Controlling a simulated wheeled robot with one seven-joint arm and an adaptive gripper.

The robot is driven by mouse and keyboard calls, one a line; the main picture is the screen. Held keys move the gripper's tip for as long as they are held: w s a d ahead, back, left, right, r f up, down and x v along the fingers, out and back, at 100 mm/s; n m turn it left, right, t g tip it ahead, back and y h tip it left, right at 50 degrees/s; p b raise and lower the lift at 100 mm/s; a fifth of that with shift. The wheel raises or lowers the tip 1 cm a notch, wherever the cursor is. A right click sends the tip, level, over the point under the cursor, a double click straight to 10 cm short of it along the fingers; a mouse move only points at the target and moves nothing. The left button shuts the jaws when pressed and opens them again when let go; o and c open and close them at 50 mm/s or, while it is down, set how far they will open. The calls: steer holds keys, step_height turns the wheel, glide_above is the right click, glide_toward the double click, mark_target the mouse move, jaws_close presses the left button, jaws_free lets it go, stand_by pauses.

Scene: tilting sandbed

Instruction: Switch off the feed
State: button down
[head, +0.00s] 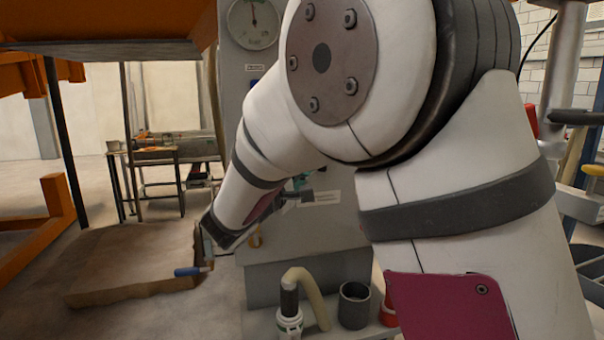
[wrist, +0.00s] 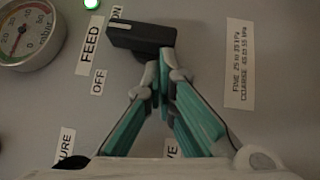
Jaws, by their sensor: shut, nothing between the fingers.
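The black feed switch (wrist: 140,38) is a bar-shaped knob on the grey panel in the wrist view. Its white mark lies at its left end, close to the ON label (wrist: 116,13). The OFF label (wrist: 97,82) is below it, beside the FEED label (wrist: 91,40). A green lamp (wrist: 93,3) glows above. My gripper (wrist: 164,72) has teal fingers with grey tips, shut together and empty. The tips are at the knob's lower right side; I cannot tell whether they touch it. In the head view my arm covers much of the panel (head: 310,235).
A round pressure gauge (wrist: 26,32) is left of the switch, and a pressure placard (wrist: 240,64) is to the right. In the head view, a hose (head: 312,285) and a dark cup (head: 354,305) stand below the panel. A sandbed (head: 135,260) with a blue-handled crank (head: 188,271) lies left.

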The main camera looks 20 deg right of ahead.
steer(key=shift+d+f+n+t+h+b, duration=0.35)
steer(key=shift+n+t+b, duration=0.55)
steer(key=shift+b, duration=0.35)
steer(key=shift+d+f+n+t+h+b, duration=0.2)
steer(key=shift+f+n+t+b, duration=0.4)
steer(key=shift+n+b, duration=0.6)
steer(key=shift+d+b, duration=0.2)
steer(key=shift+b, duration=0.2)
stand_by(0.5)
steer(key=shift+a, duration=0.15)
steer(key=w+a+b+v, duration=0.1)
steer(key=a+b+v, duration=0.1)
steer(key=v, duration=1)
steer(key=shift+a, duration=0.3)
steer(key=shift+w, duration=0.15)
